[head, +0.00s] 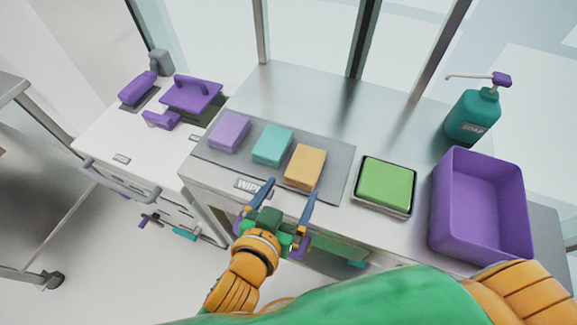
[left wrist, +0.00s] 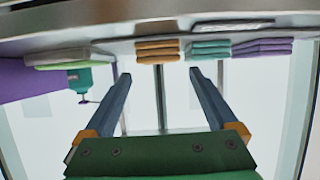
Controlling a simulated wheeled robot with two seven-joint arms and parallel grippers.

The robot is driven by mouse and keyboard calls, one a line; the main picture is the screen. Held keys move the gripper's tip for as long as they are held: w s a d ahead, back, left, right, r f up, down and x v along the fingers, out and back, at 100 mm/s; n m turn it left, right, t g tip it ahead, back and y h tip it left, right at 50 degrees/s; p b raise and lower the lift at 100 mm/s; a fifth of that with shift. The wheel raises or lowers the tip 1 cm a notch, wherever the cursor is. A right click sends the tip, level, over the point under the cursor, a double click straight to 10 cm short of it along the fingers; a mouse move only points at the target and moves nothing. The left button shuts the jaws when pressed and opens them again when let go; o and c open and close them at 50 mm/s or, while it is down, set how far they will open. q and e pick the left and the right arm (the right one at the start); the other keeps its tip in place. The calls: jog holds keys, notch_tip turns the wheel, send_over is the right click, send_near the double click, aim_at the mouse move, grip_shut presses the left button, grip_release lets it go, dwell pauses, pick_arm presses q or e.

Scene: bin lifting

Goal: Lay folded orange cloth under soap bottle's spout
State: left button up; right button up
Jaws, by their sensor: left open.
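The folded orange cloth (head: 305,167) lies on a grey mat at the counter's front, right of a teal and a purple cloth. In the left wrist view, which is upside down, the orange cloth (left wrist: 158,50) shows as a layered stack beyond the fingertips. My left gripper (head: 289,189) is open and empty, just in front of the orange cloth, fingers pointing at it. The gap also shows in the left wrist view (left wrist: 159,73). The teal soap bottle (head: 473,116) stands upright at the back right, its pale spout pointing left. My right gripper is not in view.
A green folded cloth (head: 386,183) lies in a shallow tray right of the mat (head: 338,186). A purple bin (head: 447,207) stands in front of the soap bottle. The steel counter (head: 320,100) behind the cloths is clear. Purple items (head: 192,95) sit on the white cart at left.

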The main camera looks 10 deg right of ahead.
aim_at(305, 164)
pick_arm(q)
jog(key=x, duration=0.6)
jog(key=r+x, duration=0.1)
jog(key=x, duration=0.3)
jog(key=shift+w+d+f, duration=0.1)
jog(key=shift+d, duration=0.2)
jog(key=shift+p, duration=0.35)
jog(key=c, duration=1.1)
